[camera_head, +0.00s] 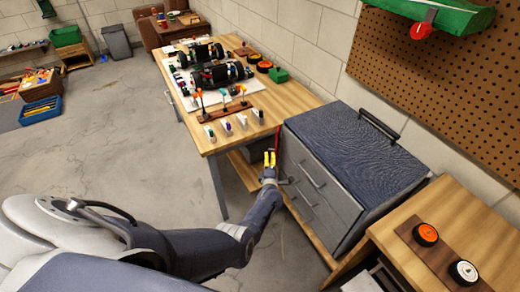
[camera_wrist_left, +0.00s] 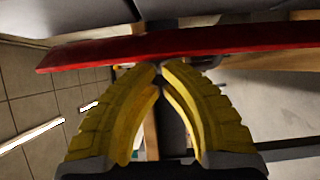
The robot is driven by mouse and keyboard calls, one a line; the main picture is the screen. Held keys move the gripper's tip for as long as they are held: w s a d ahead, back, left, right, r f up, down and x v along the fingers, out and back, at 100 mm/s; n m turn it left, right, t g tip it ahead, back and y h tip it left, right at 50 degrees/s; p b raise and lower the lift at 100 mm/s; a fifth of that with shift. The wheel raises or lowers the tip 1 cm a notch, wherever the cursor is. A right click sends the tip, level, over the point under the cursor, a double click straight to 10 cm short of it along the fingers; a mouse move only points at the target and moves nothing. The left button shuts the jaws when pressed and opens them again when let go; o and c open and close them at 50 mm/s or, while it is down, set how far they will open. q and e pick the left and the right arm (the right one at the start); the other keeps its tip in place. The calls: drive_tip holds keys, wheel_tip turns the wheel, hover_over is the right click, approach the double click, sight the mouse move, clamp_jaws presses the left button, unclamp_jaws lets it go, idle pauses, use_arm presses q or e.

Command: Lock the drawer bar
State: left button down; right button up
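The grey drawer cabinet (camera_head: 318,186) stands right of the workbench, with its drawer fronts facing left and bar handles on them. The red drawer bar (camera_head: 277,141) shows upright at the cabinet's far front edge. In the left wrist view the red bar (camera_wrist_left: 190,42) runs across the top, just beyond my fingertips. My left gripper (camera_head: 269,159) has yellow fingers and is at the cabinet's front beside the bar. In the wrist view its fingertips (camera_wrist_left: 158,66) meet, with nothing seen between them. Whether they touch the bar is unclear. My right gripper is out of view.
The wooden workbench (camera_head: 283,104) holds car parts, wheels and tools behind the gripper. A lower wooden bench (camera_head: 470,218) with two wheels stands at the right front. A black handle (camera_head: 380,126) is on the cabinet's top. The floor left of the cabinet is open.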

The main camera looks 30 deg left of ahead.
use_arm(q)
drive_tip(key=shift+w+d, duration=0.15)
drive_tip(key=shift+d, duration=0.6)
drive_tip(key=shift+w+d, duration=0.1)
drive_tip(key=shift+d, duration=0.65)
drive_tip(key=shift+a, duration=0.1)
idle(0.5)
